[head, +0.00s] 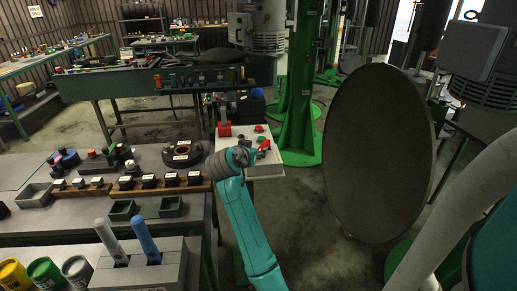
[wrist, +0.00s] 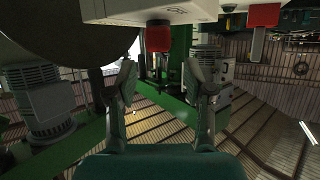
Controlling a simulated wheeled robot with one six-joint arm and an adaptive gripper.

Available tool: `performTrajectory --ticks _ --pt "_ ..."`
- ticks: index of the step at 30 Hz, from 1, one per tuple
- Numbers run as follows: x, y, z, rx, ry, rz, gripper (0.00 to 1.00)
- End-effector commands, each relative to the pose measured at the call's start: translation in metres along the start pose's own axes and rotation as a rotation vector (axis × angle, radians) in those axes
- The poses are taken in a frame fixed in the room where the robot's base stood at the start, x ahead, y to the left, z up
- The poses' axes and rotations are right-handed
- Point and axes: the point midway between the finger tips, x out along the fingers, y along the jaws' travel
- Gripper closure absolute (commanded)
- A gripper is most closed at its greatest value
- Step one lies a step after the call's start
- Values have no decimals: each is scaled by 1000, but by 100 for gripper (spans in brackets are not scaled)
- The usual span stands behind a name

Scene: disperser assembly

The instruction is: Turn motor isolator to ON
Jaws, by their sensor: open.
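A white control panel (head: 265,168) stands beyond the workbench in the head view. I cannot tell for certain which of these is the motor isolator. In the wrist view, the white panel (wrist: 120,10) spans the top edge, with a red knob (wrist: 158,38) projecting from it and a second red part (wrist: 263,15) to the right. My gripper (wrist: 165,88) is open and empty, its two fingers apart below the red knob. In the head view my arm's wrist hides the fingers.
A green column (head: 298,90) stands right behind the panel, and a large grey disc (head: 378,152) is to its right. The workbench (head: 90,228) at left holds several small parts and a grey holder (head: 145,268) with tools. A dark green bench (head: 100,85) stands behind.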

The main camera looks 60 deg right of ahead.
Motion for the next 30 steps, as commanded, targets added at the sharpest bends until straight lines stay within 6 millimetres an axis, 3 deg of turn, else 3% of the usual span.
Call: performTrajectory --ticks 6,12,26,30 --pt "40 1 0 -1 -1 3 48" --pt "65 0 0 0 -1 1 48" --pt "76 0 0 0 0 0 48" --pt "76 0 0 0 0 0 83"
